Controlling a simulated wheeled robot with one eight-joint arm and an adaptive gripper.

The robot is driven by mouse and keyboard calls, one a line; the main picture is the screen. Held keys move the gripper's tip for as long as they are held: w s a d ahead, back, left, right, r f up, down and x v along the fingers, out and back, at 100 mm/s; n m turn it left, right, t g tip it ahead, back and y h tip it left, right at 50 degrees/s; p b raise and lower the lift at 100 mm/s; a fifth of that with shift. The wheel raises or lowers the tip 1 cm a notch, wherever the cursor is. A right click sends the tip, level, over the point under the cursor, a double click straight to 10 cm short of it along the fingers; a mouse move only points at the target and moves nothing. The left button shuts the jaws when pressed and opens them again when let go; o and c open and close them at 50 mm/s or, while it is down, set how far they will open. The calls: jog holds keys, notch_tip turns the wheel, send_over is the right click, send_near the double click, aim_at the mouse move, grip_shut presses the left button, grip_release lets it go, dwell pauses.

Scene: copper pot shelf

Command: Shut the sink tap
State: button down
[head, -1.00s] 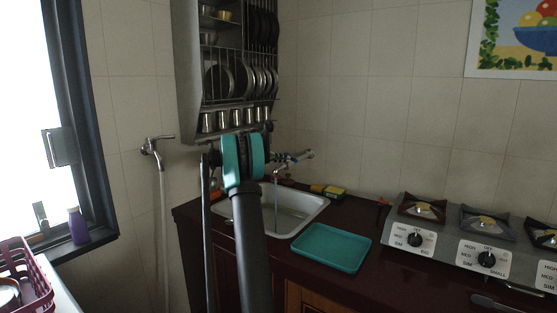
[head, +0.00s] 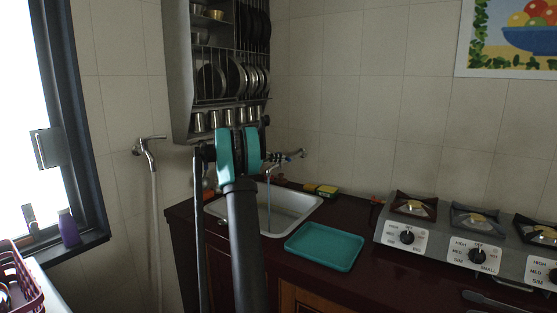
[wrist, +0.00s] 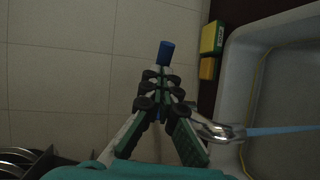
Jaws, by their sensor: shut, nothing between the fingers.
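The sink tap is mounted at the wall above the sink; its metal spout (wrist: 215,130) shows in the wrist view, with a bluish water stream (wrist: 282,130) running from it. The stream also falls into the sink in the head view (head: 268,194). A blue cylindrical piece (wrist: 166,52), seemingly the tap's handle, lies just beyond my fingertips. My gripper (wrist: 162,82) is shut and empty, with its green and black fingers beside the tap. I cannot tell whether they touch it. In the head view my gripper (head: 275,157) overlaps the tap, and my arm hides part of the sink.
The sink (head: 293,207) is set in a dark red counter (head: 370,280). A teal tray (head: 322,247) lies right of it, and a stove (head: 455,240) further right. A yellow-green sponge (wrist: 209,50) is behind the sink. A dish rack (head: 182,90) hangs above.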

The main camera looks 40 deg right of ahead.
jog(key=d+n+t, duration=0.1)
jog(key=s+n+t, duration=0.1)
jog(key=t, duration=0.1)
jog(key=d+n+t, duration=0.1)
jog(key=t, duration=0.1)
jog(key=shift+s+d+n+y, duration=0.15)
jog(key=shift+d+n+y, duration=0.15)
jog(key=shift+n, duration=0.1)
jog(key=shift+d+t, duration=0.3)
jog(key=shift+d, duration=0.15)
